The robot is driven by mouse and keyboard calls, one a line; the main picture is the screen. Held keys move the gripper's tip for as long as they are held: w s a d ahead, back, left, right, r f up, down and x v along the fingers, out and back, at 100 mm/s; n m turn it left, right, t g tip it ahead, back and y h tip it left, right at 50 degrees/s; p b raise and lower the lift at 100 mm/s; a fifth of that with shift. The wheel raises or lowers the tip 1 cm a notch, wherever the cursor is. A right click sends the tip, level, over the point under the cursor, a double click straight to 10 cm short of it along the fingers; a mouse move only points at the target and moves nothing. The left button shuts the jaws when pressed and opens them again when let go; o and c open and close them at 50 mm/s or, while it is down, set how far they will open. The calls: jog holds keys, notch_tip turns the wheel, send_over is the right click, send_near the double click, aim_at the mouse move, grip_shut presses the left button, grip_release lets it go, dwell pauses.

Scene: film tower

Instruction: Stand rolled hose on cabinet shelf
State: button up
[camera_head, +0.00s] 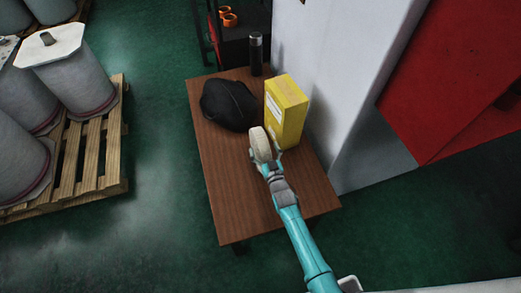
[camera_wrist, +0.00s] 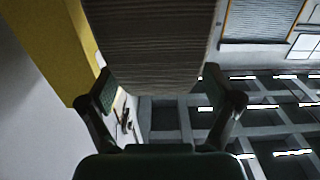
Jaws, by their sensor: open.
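The rolled hose (camera_head: 259,143) is a pale, off-white coil. In the head view it appears to stand on edge on the brown table (camera_head: 225,205), just in front of the yellow box. My gripper (camera_head: 272,165) reaches it from the near side. In the wrist view the ribbed hose (camera_wrist: 150,45) fills the top middle, between the two fingertips of my gripper (camera_wrist: 158,84). The jaws are open around it; whether a finger touches it I cannot tell. A red cabinet-like surface (camera_head: 425,70) stands at the right; no shelf can be made out on it.
A yellow box (camera_head: 286,112) stands close behind the hose, with a dark cap-like bundle (camera_head: 228,104) to its left and a black flask (camera_head: 256,54) behind. A pale wall (camera_head: 345,90) borders the table's right. A pallet (camera_head: 95,160) with grey drums is at left; green floor between is clear.

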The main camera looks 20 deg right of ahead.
jog(key=shift+w, duration=1.35)
grip_shut()
jog(key=shift+r, duration=0.2)
